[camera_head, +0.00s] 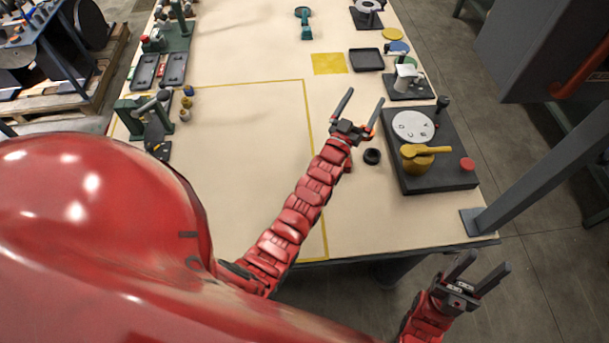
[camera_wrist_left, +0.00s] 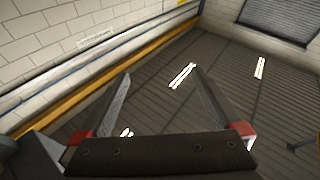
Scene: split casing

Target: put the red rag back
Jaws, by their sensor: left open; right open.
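I cannot make out a red rag in either view. My left gripper (camera_head: 366,95) is open and empty over the table, left of the black base plate with the white disc. In the left wrist view its two fingers (camera_wrist_left: 160,75) stand wide apart with nothing between them; red parts show at the finger bases. My right gripper (camera_head: 491,258) is open and empty, off the table's near right edge, over the floor. My red body hides the near left of the scene.
The black base plate (camera_head: 455,178) carries a white disc (camera_head: 413,125), a yellow part (camera_head: 417,162) and a red knob (camera_head: 467,164). A black ring (camera_head: 372,156) lies beside it. A yellow square (camera_head: 329,63) and dark tray (camera_head: 366,60) lie farther back. The outlined middle area is mostly clear.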

